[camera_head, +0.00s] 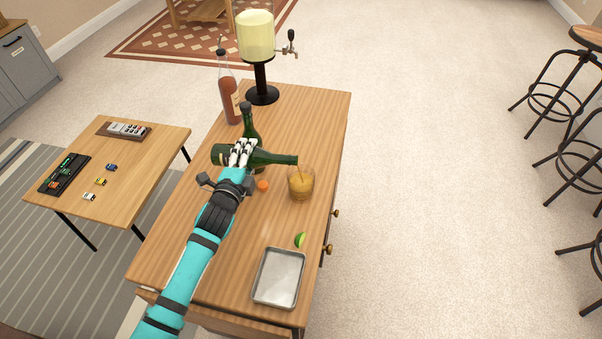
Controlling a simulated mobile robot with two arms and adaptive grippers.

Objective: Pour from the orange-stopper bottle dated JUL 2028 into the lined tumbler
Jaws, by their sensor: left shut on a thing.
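My left gripper (240,154) is shut on a green bottle (272,159) and holds it tipped nearly level above the wooden cabinet top. A thin amber stream seems to run from the mouth into the tumbler, which holds amber liquid. Lines on the tumbler and the date on the bottle are too small to read. An orange stopper (262,185) lies on the top, left of the tumbler. My right gripper is not in view.
A second green bottle (247,118) stands just behind the held one. A tall reddish bottle (228,92) and a drink dispenser (257,42) stand at the back. A lime wedge (300,240) and metal tray (278,277) lie in front. The wooden cabinet top (318,115) is clear at back right.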

